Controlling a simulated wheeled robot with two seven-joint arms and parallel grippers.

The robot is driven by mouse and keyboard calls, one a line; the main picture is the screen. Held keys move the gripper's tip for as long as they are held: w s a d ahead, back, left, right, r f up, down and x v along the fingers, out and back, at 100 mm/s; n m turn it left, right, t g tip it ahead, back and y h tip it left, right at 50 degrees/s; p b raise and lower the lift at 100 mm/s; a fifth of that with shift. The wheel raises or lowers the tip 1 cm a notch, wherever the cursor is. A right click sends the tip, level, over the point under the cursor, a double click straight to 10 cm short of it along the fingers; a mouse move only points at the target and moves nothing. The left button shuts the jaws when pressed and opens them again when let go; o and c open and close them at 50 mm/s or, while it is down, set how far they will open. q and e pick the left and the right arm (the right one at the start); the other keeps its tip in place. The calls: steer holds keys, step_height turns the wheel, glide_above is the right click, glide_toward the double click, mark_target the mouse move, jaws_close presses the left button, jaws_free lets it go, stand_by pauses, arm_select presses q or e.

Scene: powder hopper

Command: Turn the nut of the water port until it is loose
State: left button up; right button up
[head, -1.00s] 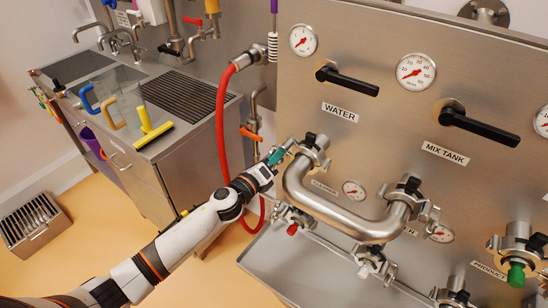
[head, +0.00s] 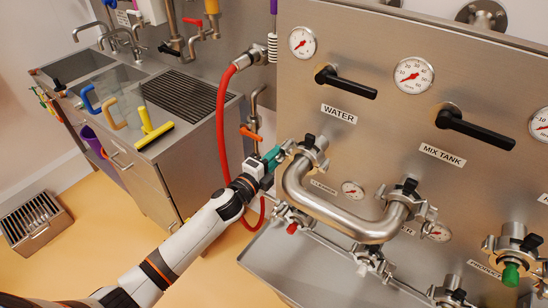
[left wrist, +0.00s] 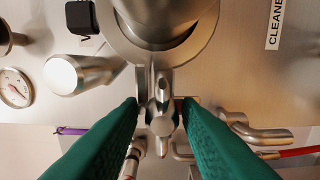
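The water port clamp (head: 314,150) joins the upper left end of a bent steel pipe (head: 330,212) to the panel, below the WATER label (head: 339,113). Its nut points left, towards my left gripper (head: 272,158), which is at the clamp's left side. In the left wrist view, the green fingers of my left gripper (left wrist: 160,104) stand on either side of the steel nut (left wrist: 161,124). A gap seems to show between each finger and the nut, so the fingers look open around it. My right gripper is out of view.
A red hose (head: 221,120) hangs just left of my gripper. A second pipe clamp (head: 408,198), black valve handles (head: 345,82) and gauges (head: 414,73) are on the panel. A steel tray (head: 290,262) lies below. A sink counter (head: 170,140) stands at the left.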

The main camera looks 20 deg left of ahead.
arm_select(q)
steer(key=p+v, duration=0.1)
steer(key=v, duration=0.7)
steer(key=shift+s, duration=0.4)
steer(key=shift+a+f, duration=0.1)
steer(key=shift+a, duration=0.1)
steer(key=s+a+f+n+g+y+b, duration=0.1)
steer(key=s+a+f+n+g+y, duration=0.2)
steer(key=f, duration=0.8)
steer(key=s+a+f+n+g+b, duration=0.1)
steer(key=s+f+n, duration=0.35)
steer(key=f, duration=0.65)
steer(key=s+a+f+n+g+y+b, duration=0.1)
steer(key=s+a+f+n+g+y, duration=0.2)
steer(key=f, duration=0.8)
steer(key=s+d+f+n+g+b, duration=0.1)
steer(key=s+f+n+g, duration=0.2)
steer(key=s+f, duration=0.4)
steer(key=s+f+n+g+b, duration=0.1)
steer(key=s+f+n+g, duration=0.2)
steer(key=s+f, duration=0.4)
steer(key=s+d+f+n+g, duration=0.1)
steer(key=s+f+n+g, duration=0.2)
steer(key=s, duration=1.8)
step_height(320, 180, down, 5)
steer(key=shift+s+d+r+b, duration=0.25)
steer(key=shift+s+d+b, duration=0.05)
steer(key=shift+b, duration=0.1)
